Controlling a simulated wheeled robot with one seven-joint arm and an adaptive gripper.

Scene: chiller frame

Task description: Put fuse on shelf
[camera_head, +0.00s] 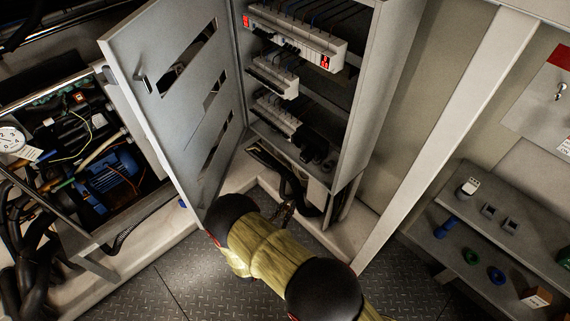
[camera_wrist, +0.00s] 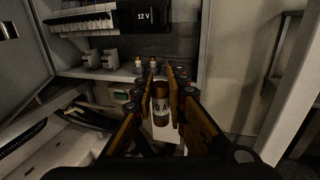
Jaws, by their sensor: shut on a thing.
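My gripper (camera_wrist: 161,82) has its two orange fingers closed around a fuse (camera_wrist: 160,106) in the wrist view. The fuse is a brown cylinder with a white label marked in A, partly hidden between the fingers. In the head view my arm covers most of the fuse and gripper, low in front of the open cabinet. The grey shelf (camera_head: 478,242) is at the right of the head view, well apart from my gripper.
The open electrical cabinet (camera_head: 365,95) has rows of modules and its door (camera_head: 185,100) swung left. A pale upright post (camera_head: 440,140) stands between the cabinet and the shelf. Blue and green rings and small boxes sit on the shelf. The metal floor (camera_head: 185,280) is clear.

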